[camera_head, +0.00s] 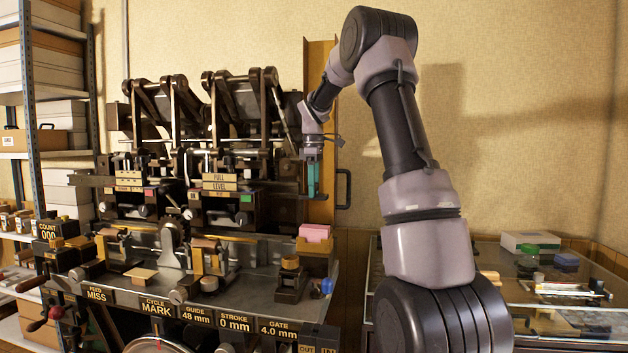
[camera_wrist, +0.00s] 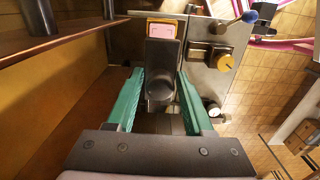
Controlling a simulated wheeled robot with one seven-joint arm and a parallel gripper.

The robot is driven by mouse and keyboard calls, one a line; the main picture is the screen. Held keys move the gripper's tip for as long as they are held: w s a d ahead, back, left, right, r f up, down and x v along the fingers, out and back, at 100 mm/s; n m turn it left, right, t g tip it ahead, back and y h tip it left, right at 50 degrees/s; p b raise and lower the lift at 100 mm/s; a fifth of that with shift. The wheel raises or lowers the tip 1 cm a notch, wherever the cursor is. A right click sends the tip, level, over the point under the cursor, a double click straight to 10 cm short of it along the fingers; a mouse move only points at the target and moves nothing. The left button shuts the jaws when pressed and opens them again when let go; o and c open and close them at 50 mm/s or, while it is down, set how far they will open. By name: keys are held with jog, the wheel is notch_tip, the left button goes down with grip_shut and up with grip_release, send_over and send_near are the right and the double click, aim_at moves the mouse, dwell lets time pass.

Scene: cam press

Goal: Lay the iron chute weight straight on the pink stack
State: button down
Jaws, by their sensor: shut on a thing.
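The iron chute weight (camera_wrist: 161,55) is a dark block with a rounded knob, between the teal fingers of my gripper (camera_wrist: 160,80) in the wrist view. My gripper is shut on it. In the head view my gripper (camera_head: 313,180) points down, above the pink stack (camera_head: 315,232), and the weight cannot be made out clearly there. The pink stack sits in a wooden-coloured holder at the right end of the press. In the wrist view the pink stack (camera_wrist: 162,29) shows just beyond the weight, partly covered by it. The weight appears held above the stack, apart from it.
The press (camera_head: 190,190) with its dark levers stands left of my gripper. A tall brown panel with a black handle (camera_head: 344,189) rises close behind. A small block with a brass knob (camera_head: 290,263) stands in front of the stack. A glass-topped case (camera_head: 560,290) is at right.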

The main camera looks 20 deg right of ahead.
jog(key=shift+f, duration=3.95)
jog(key=shift+s+d, duration=0.1)
jog(key=shift+f, duration=0.25)
jog(key=shift+c, duration=1)
grip_release()
notch_tip(320, 180, up, 10)
jog(key=shift+r, duration=0.4)
